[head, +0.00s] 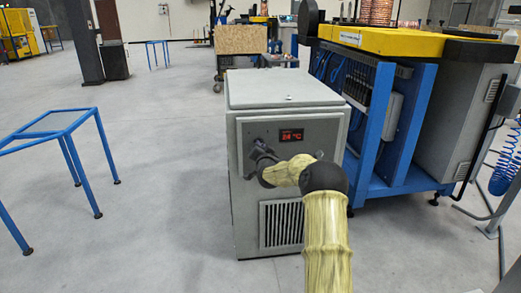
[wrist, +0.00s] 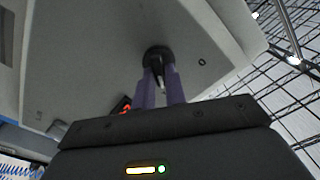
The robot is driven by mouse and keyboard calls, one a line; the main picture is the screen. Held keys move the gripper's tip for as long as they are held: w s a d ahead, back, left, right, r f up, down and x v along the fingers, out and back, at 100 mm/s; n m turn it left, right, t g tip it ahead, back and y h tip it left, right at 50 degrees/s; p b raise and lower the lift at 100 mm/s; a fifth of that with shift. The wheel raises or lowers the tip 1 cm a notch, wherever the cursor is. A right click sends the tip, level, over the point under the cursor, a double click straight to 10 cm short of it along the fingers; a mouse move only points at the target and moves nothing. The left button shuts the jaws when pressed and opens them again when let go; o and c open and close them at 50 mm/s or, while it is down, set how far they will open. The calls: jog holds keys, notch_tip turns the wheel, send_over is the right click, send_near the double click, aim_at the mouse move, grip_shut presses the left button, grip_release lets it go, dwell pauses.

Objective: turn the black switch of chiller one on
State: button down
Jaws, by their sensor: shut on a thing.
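The chiller (head: 285,90) is a grey box standing on the floor, with a red lit display (head: 291,135) on its front that reads about 24 °C. My arm reaches to its front panel, left of and below the display. In the wrist view, the black switch (wrist: 154,51) is a round knob on the grey panel. The two purple fingers of my gripper (wrist: 160,77) are shut on the knob, one on each side. A light pointer mark shows between the fingers. In the head view my gripper (head: 259,148) hides most of the switch.
A blue and yellow machine frame (head: 395,110) stands close on the chiller's right. A blue table frame (head: 60,135) stands at the left. A vent grille (head: 281,223) is low on the chiller's front. The floor between the table and chiller is clear.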

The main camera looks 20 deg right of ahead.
jog(key=shift+f+m, duration=0.2)
jog(key=shift+m, duration=0.7)
jog(key=c, duration=1.4)
grip_release()
jog(key=shift+r, duration=0.1)
jog(key=shift+c, duration=0.2)
jog(key=shift+s, duration=0.15)
jog(key=p+v, duration=0.2)
jog(key=v, duration=1.5)
jog(key=shift+r, duration=0.1)
